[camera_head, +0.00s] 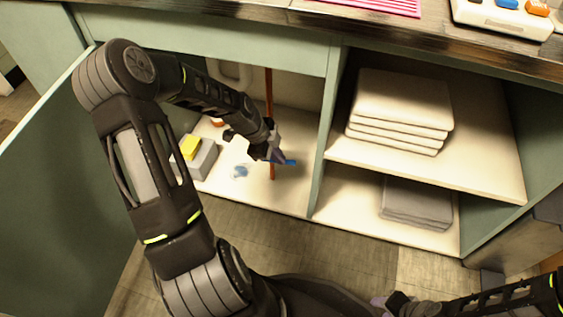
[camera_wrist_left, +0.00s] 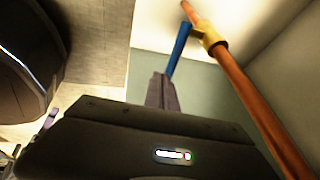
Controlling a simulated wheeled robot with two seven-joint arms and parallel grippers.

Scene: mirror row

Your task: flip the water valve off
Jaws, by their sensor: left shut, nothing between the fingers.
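The water valve sits on an upright copper pipe (camera_head: 269,95) inside the open cabinet. Its blue lever (camera_head: 290,162) sticks out to the right of the pipe in the head view. In the left wrist view the blue lever (camera_wrist_left: 179,48) stands out at an angle from the brass valve body (camera_wrist_left: 211,36). My left gripper (camera_head: 277,156) is shut and empty at the lever. Its fingertips (camera_wrist_left: 160,78) overlap the lever's free end in the wrist view; I cannot tell whether they touch. My right gripper (camera_head: 380,301) is at the bottom edge, its fingers unclear.
A grey box with a yellow sponge (camera_head: 190,147) stands left of the pipe. A small blue puddle (camera_head: 240,171) lies on the cabinet floor. A divider (camera_head: 327,130) separates shelves with folded white cloths (camera_head: 402,100) and grey cloths (camera_head: 417,201). The open door (camera_head: 60,190) is at left.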

